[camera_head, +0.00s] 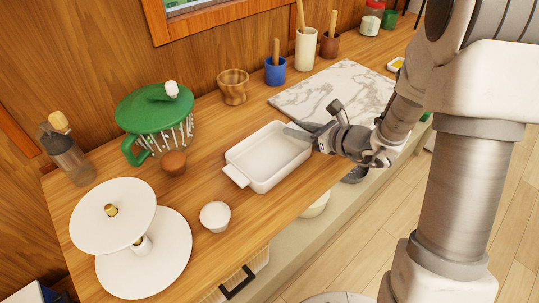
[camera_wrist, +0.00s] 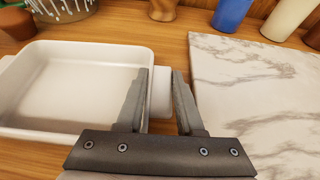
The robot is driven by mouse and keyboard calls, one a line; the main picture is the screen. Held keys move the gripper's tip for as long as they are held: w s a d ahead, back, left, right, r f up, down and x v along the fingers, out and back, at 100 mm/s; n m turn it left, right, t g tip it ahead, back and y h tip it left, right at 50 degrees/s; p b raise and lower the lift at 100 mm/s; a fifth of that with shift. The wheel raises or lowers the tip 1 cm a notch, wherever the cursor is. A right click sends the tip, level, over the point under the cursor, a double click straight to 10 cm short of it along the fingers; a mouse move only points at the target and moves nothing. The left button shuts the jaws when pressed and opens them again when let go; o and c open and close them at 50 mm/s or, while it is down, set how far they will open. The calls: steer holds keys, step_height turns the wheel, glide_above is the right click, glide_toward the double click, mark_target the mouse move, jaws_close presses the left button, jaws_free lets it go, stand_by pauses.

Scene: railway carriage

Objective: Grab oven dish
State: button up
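The white rectangular oven dish (camera_head: 268,158) sits empty on the wooden counter, with a tab handle at each short end. My gripper (camera_head: 300,134) is at its right end, with a finger reaching over the rim there. In the wrist view the dish (camera_wrist: 75,85) fills the left side. My gripper (camera_wrist: 159,74) has its fingers apart, with the dish's right handle (camera_wrist: 160,92) showing between them. The left finger overlaps the dish's right wall and the right finger is beside the handle's outer end. I cannot tell whether either finger touches the dish.
A marble board (camera_head: 335,92) lies right of the dish. A wooden cup (camera_head: 233,87) and blue pot (camera_head: 275,70) stand behind. The counter's front edge is close.

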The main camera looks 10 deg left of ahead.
jaws_close()
stand_by(1.0)
